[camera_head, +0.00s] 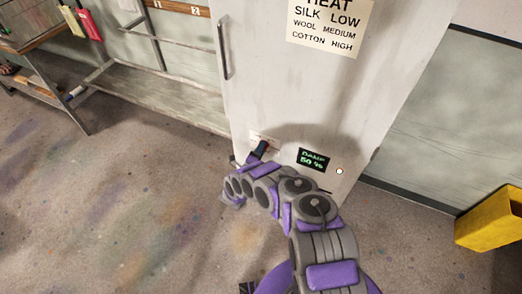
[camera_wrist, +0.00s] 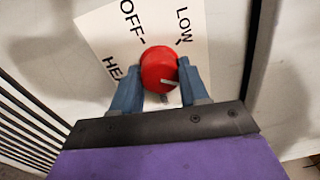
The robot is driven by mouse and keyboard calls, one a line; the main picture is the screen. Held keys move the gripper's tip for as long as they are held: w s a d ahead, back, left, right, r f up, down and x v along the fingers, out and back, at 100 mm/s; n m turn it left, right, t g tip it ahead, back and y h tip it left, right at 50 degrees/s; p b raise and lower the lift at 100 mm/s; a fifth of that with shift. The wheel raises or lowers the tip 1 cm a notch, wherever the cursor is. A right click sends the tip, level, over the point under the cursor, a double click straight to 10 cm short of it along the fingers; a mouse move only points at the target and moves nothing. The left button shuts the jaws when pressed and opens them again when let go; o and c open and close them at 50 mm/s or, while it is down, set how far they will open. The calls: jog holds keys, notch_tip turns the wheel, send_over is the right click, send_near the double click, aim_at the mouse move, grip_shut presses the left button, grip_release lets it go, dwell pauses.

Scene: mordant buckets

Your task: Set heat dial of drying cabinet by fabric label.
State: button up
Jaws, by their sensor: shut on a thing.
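The drying cabinet (camera_head: 270,75) is a pale upright box with a long handle on its left. Its chart (camera_head: 330,22) reads heat: silk low, wool medium, cotton high. A small green-lit display (camera_head: 312,159) appears to read "DAMP 50 %". In the wrist view, the red round heat dial (camera_wrist: 158,62) sits on a white plate (camera_wrist: 110,37) marked OFF and LOW; other lettering is partly covered. A pale mark lies at the dial's lower right edge. My gripper (camera_wrist: 156,76) is shut on the dial, one blue finger each side. In the head view, my gripper (camera_head: 262,148) hides the dial.
A yellow bin (camera_head: 492,220) stands on the floor at right. A low wooden shelf (camera_head: 165,95) and a bench (camera_head: 35,38) are at left, with red and yellow tags hanging nearby. A small round light (camera_head: 339,171) is right of the display. Floor at left is clear.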

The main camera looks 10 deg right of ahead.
jog(key=shift+s+f, duration=0.1)
jog(key=shift+f, duration=0.1)
dwell(0.4)
jog(key=o, duration=0.9)
jog(key=shift+c, duration=0.2)
jog(key=shift+o, duration=0.9)
jog(key=v, duration=1.7)
jog(key=shift+s+a, duration=0.1)
jog(key=shift+a, duration=0.05)
